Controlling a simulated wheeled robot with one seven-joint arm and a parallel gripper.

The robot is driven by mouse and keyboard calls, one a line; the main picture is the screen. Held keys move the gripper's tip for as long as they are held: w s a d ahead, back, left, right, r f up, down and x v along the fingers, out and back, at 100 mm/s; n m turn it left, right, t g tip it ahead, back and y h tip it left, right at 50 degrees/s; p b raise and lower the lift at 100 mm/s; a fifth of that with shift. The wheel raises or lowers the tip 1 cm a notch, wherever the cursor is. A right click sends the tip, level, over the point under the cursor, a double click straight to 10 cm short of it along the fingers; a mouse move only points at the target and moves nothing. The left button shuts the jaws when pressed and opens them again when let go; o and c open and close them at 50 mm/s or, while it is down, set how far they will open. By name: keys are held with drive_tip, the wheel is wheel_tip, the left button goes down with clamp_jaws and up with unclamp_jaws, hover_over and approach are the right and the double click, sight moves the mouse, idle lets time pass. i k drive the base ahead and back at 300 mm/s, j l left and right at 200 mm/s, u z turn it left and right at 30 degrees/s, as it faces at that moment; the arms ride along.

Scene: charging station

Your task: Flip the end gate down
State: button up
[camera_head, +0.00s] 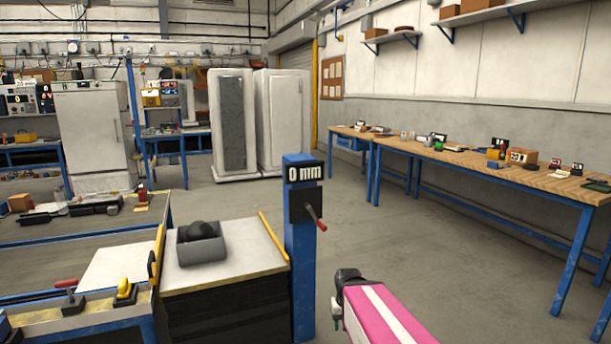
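A low table with a pale top (238,262) and dark sides stands at lower centre. An upright yellow strip (272,236) runs along its right edge, and another yellow upright piece (157,250) stands at its left edge. Either could be the end gate; I cannot tell which. A blue post (302,250) at the right corner carries a "0 mm" sign and a dark box with a red-handled lever (315,218). My pink and white arm enters at the bottom right. My gripper (338,308) is right of the post, apart from it; its fingers are too unclear to read.
A grey bin (201,246) with dark contents sits on the pale top. A panel with a red-knobbed lever (70,295) and a yellow control (125,291) is at lower left. A long wooden workbench (470,172) lines the right wall. The floor between is clear.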

sight(155, 262)
drive_tip(key=u, duration=1.4)
